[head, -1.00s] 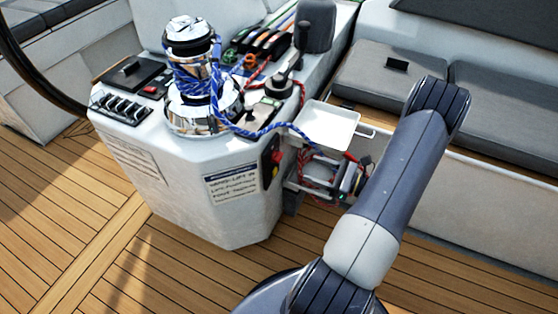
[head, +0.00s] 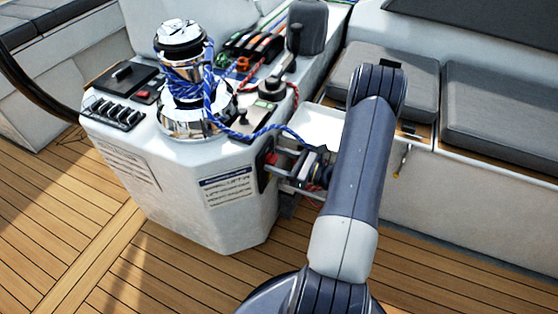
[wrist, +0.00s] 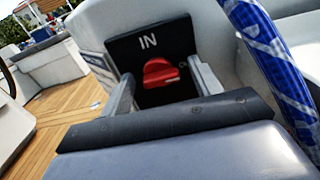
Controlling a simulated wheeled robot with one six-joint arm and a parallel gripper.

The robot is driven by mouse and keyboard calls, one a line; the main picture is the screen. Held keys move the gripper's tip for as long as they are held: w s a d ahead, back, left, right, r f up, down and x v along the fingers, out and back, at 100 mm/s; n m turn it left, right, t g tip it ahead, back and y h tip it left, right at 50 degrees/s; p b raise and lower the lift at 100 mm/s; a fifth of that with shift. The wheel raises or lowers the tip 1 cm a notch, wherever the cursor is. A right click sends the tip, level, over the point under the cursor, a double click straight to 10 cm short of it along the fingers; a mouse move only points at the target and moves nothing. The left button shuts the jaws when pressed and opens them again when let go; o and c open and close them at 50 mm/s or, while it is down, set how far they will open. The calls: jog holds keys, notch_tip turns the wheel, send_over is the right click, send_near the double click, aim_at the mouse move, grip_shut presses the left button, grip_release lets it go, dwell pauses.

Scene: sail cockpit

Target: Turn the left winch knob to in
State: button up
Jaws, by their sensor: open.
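The red knob (wrist: 160,72) sits on a black plate (wrist: 125,48) with the white word IN above it. In the head view the knob (head: 271,158) shows on the right side of the white console, beside my gripper (head: 292,168). In the wrist view my gripper (wrist: 163,84) is open, with one finger on each side of the knob and gaps between. I cannot tell how deep the fingertips reach or which way the knob points. The lower part of the plate is hidden by my gripper.
A chrome winch (head: 187,85) wrapped in blue rope stands on the console (head: 190,190). The blue rope (wrist: 272,70) passes close on the right in the wrist view. A white tray (head: 322,122) is just above my gripper. Grey seat cushions (head: 500,110) lie to the right.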

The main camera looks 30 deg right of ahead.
jog(key=c, duration=1)
jog(key=shift+o, duration=0.2)
jog(key=shift+b, duration=0.35)
jog(key=n+b, duration=0.6)
jog(key=b, duration=0.1)
jog(key=n+b, duration=0.6)
jog(key=b, duration=0.1)
jog(key=n+b, duration=0.5)
jog(key=b, duration=0.2)
jog(key=shift+s+a+f+n, duration=0.1)
jog(key=shift+s+a+n, duration=0.15)
jog(key=shift+n, duration=0.15)
jog(key=shift+b, duration=0.3)
